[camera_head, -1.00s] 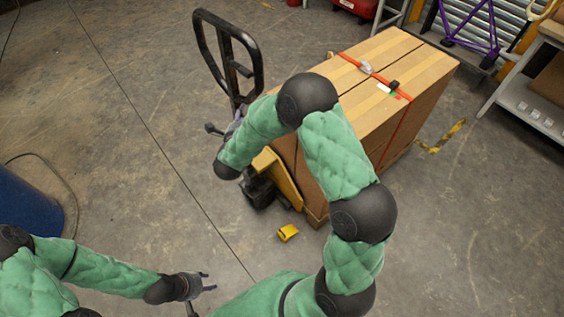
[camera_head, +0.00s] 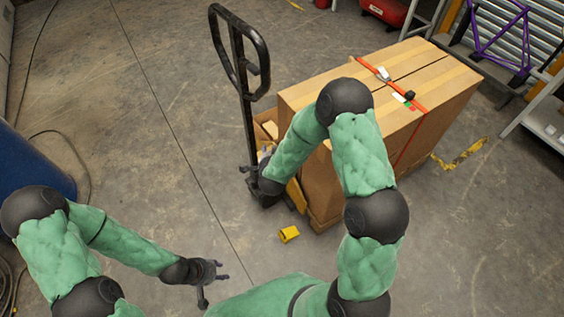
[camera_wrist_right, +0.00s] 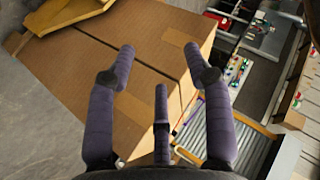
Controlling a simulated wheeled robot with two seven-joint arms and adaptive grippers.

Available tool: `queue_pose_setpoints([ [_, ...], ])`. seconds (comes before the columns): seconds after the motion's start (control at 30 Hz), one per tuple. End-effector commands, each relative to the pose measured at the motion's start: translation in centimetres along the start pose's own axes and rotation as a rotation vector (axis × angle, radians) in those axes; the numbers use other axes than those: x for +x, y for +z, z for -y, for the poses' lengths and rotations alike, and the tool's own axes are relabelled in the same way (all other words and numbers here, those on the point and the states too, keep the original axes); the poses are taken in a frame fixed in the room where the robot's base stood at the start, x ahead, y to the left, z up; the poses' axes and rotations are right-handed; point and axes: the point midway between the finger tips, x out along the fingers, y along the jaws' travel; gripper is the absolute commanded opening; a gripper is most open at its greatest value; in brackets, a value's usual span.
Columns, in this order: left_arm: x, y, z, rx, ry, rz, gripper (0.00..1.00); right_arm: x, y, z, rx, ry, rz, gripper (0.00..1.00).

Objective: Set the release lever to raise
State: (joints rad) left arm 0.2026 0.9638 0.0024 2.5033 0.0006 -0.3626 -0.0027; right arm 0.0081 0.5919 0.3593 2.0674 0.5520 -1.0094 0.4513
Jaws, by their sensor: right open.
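A black pallet truck handle (camera_head: 239,60) stands upright in the head view, a looped bar on a post. The release lever cannot be made out clearly; the area low on the post is partly covered by my right arm. My right gripper is mostly hidden behind its own wrist beside the post. In the right wrist view, my right gripper (camera_wrist_right: 160,62) has its fingers spread and empty, with a cardboard box (camera_wrist_right: 145,45) beyond them. My left gripper (camera_head: 222,271) is at lower left in the head view, fingers apart and empty, away from the truck.
The large cardboard box (camera_head: 330,90) with an orange strap (camera_head: 405,150) stands on the truck behind my right arm. A small yellow block (camera_head: 289,234) lies on the floor. A blue drum (camera_head: 30,170) is at left. The floor left of the handle is clear.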

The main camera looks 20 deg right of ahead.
Motion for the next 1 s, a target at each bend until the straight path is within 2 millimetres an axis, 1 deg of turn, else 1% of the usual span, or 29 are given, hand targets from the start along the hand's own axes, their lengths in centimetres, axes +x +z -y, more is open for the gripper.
queue_pose_setpoints([
  [0.1, 0.1, 0.0, 0.0, 0.000, 0.000, 0.000, 0.40, 0.0, 1.1, -0.9, -0.037, 0.012, 0.043, 0.52],
  [0.3, 0.1, 0.0, 0.0, 0.000, 0.000, 0.000, 0.40, -0.1, 2.1, -1.7, -0.070, 0.023, 0.082, 0.52],
  [0.9, 0.1, 0.0, 0.0, 0.000, 0.000, 0.000, 0.40, -0.1, 2.3, -1.9, -0.076, 0.024, 0.088, 0.52],
  [0.97, 0.1, 0.0, 0.0, 0.000, 0.000, 0.000, 0.40, -0.2, 2.5, -2.2, -0.085, 0.028, 0.100, 0.52],
  [1.0, 0.1, 0.0, 0.0, 0.000, 0.000, 0.000, 0.40, -0.3, 3.0, -2.7, -0.101, 0.035, 0.119, 0.52],
])
